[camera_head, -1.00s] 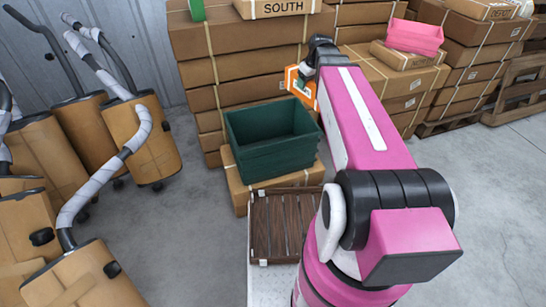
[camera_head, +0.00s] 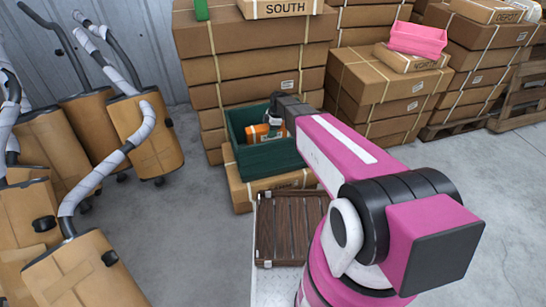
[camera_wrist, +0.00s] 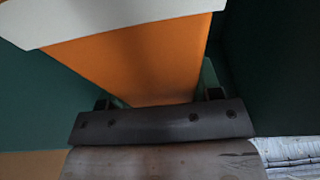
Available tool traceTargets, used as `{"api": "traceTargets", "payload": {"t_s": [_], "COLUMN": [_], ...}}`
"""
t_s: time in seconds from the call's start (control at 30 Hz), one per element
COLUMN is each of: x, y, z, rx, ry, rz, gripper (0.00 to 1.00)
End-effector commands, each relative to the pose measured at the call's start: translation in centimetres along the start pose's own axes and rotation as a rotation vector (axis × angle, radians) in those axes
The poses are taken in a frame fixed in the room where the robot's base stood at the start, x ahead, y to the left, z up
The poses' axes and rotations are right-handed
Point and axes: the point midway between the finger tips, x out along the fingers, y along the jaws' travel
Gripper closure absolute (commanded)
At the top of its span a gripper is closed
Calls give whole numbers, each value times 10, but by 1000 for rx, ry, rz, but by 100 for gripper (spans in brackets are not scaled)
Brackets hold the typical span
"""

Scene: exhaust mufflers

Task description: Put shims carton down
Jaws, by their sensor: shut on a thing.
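The shims carton (camera_head: 258,133) is a small orange box with a white part, inside the mouth of the dark green bin (camera_head: 272,162). My gripper (camera_head: 273,122) is shut on it from above. In the wrist view the orange carton (camera_wrist: 150,65) fills the space beyond my gripper (camera_wrist: 158,105), with a white band at the top, and the bin's green walls (camera_wrist: 35,100) rise on both sides. I cannot tell whether the carton touches the bin floor. My arm hides the bin's right part.
The green bin stands on a cardboard box (camera_head: 240,195) against stacked long cartons (camera_head: 250,65). A brown slatted crate (camera_head: 285,230) is in front. Several tan mufflers (camera_head: 145,135) with wrapped pipes stand at left.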

Motion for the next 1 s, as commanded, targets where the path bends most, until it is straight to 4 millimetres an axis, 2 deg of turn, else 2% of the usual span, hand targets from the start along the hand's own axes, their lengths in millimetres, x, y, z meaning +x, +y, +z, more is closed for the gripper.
{"api": "traceTargets", "payload": {"t_s": [0.17, 0.4, 0.63, 0.8, 1.0], "x": [16, 55, 74, 96, 100], "y": [1, 1, 1, 1, 0], "z": [2, 13, 19, 25, 26], "rx": [-15, -13, -13, -13, -13], "ry": [0, 0, 0, 0, 0], "rz": [-5, -4, -4, -4, -3], "gripper": [80, 80, 80, 80, 80]}}
